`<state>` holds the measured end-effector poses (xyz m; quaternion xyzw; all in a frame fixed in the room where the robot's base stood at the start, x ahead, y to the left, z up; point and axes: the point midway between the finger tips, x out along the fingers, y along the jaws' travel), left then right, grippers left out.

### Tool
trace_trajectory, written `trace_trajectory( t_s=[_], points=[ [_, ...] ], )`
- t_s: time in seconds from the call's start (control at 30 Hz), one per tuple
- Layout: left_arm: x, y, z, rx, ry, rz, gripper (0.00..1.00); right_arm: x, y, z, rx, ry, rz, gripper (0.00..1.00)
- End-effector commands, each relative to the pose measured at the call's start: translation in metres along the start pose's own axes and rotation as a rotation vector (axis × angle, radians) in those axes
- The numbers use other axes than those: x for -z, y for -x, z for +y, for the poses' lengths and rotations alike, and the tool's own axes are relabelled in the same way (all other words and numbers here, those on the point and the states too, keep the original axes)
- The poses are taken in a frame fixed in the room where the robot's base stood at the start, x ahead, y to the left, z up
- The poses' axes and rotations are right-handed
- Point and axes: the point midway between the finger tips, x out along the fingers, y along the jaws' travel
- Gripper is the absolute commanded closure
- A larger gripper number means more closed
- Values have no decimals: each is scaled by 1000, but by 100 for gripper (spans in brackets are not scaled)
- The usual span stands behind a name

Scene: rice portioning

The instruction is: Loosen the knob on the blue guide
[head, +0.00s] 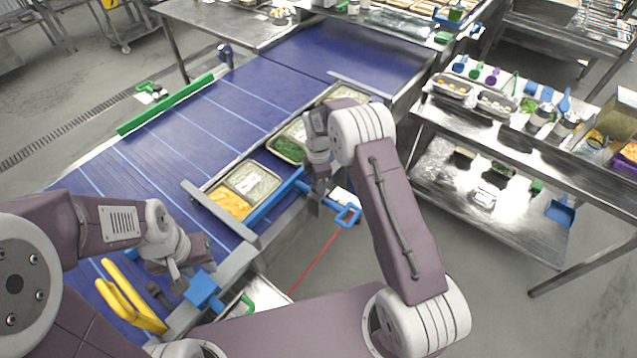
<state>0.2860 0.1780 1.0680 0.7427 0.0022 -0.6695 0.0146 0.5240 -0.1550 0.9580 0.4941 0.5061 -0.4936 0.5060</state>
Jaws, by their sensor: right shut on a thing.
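The blue guide (270,204) is a straight rail along the near edge of the blue conveyor, beside the food trays. A blue loop handle (348,215) sticks out from it to the right. My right gripper (318,192) points down at the guide's mount, just left of the loop handle. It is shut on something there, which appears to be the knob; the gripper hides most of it. My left gripper (176,278) hangs over the near end of the conveyor, away from the guide. Its fingers are too small and dark to tell whether they are open.
Trays of food (253,181) stand on the conveyor (225,115) behind the guide. A green guide (165,104) lines its far side. Yellow handles (130,300) and a blue square part (203,288) are near my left gripper. A steel table (480,120) with containers and scoops stands right.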

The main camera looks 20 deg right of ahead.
Motion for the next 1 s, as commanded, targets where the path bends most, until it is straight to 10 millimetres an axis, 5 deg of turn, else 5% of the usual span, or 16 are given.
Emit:
trace_trajectory(
  t_s=[0.13,0.17,0.23,0.57,1.0],
  points=[
    [0,0,0,0,0,0,64,1,1,1,-3,-1,2,99],
    [0,0,0,0,0,0,64,1,1,1,-3,-1,2,53],
    [0,0,0,0,0,0,64,1,0,1,-3,-1,1,37],
    [0,-1,0,0,0,0,64,0,3,1,-2,-2,1,37],
    [-2,-17,0,0,0,0,64,1,84,1,-4,-1,0,37]
  ],
)
